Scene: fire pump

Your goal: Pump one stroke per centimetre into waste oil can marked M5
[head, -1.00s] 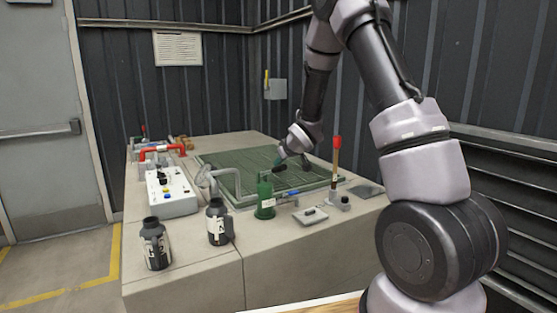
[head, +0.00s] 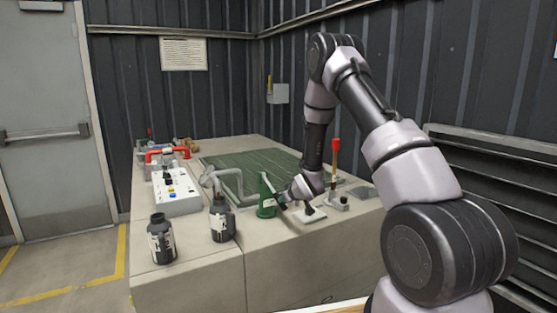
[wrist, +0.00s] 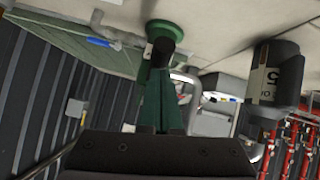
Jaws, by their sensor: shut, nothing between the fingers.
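My gripper (head: 281,199) is shut and empty. In the head view it is low over the bench, just right of the green upright body (head: 265,203). That green body fills the middle of the wrist view (wrist: 150,100), close ahead of my gripper; whether they touch I cannot tell. Two dark cans with white labels, a left can (head: 161,242) and a right can (head: 221,222), stand upright at the bench's front left. One can in the wrist view (wrist: 285,75) shows a "5" on its label. A red-topped lever (head: 336,150) stands upright right of my gripper.
A white control box (head: 173,192) with buttons and a red pipe (head: 160,152) are on the left of the bench. A grey bent pipe (head: 232,174) rises behind the cans. A green ribbed cover (head: 232,163) lies behind. A small light plate (head: 311,215) is below my wrist.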

